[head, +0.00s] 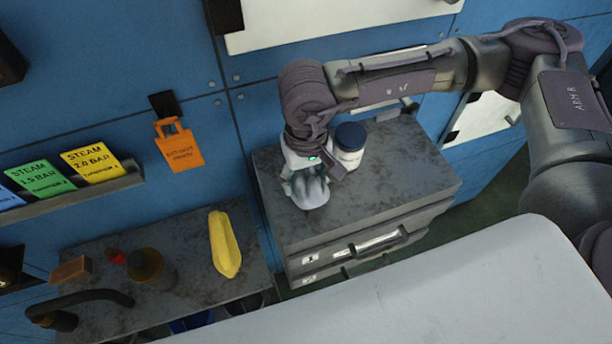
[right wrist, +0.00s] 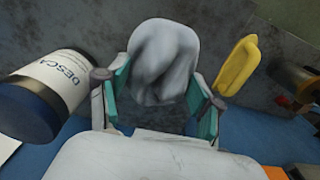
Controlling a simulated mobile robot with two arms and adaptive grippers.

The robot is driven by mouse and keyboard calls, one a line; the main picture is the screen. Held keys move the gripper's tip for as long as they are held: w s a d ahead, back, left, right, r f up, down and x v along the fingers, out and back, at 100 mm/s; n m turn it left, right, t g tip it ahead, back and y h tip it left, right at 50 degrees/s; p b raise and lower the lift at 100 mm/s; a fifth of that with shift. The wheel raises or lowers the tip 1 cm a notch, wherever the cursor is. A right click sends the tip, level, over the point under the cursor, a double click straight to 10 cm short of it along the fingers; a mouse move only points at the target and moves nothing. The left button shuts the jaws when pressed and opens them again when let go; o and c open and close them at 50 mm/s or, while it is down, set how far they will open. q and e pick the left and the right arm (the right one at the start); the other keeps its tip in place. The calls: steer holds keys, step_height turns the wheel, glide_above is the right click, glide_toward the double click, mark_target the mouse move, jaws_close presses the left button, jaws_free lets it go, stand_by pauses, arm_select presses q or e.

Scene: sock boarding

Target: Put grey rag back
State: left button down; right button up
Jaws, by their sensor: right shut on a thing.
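The grey rag (head: 311,193) is a bunched cloth at the front left part of the drawer cabinet's top (head: 395,165). My right gripper (head: 305,174) is shut on it from above. In the right wrist view the rag (right wrist: 165,62) sits between the two teal-padded fingers (right wrist: 160,95). I cannot tell whether the rag touches the cabinet top. My left gripper is not in view.
A white jar with a dark blue lid (head: 350,146) stands close beside my right gripper. A lower bench (head: 190,290) at left holds a yellow cloth (head: 224,244), a brown jar (head: 146,266) and a brown block (head: 71,270). An orange tag (head: 180,148) hangs on the blue wall.

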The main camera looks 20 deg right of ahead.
steer(key=shift+f, duration=1.2)
steer(key=o, duration=1.3)
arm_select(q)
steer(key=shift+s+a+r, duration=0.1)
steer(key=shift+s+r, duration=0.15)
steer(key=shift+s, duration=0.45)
arm_select(e)
steer(key=shift+r, duration=0.1)
